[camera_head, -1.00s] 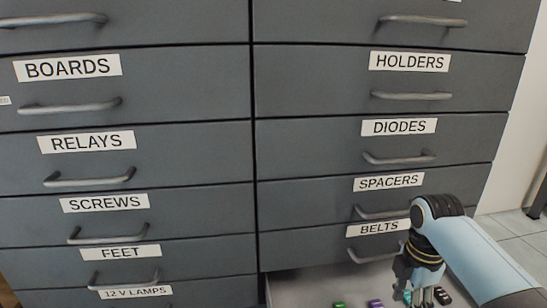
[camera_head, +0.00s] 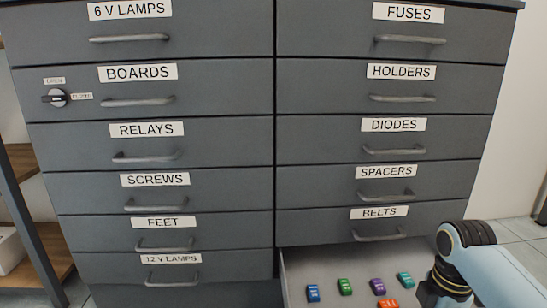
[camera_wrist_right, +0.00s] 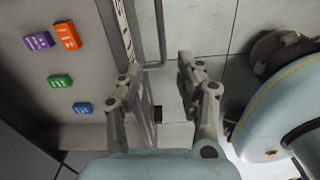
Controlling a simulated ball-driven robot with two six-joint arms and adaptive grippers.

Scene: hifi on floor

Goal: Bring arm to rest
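My right arm enters the head view at the lower right, its wrist beside the open bottom drawer (camera_head: 300,268); its fingers are cut off or hidden there. My left gripper is not in view.
The drawer holds small blocks: blue (camera_head: 313,293), green (camera_head: 345,287), purple (camera_head: 378,286), teal (camera_head: 405,279) and orange (camera_head: 388,304). The grey labelled cabinet (camera_head: 225,140) has its other visible drawers shut. A shelf (camera_head: 25,160) stands at left; tiled floor (camera_head: 515,235) shows at right.

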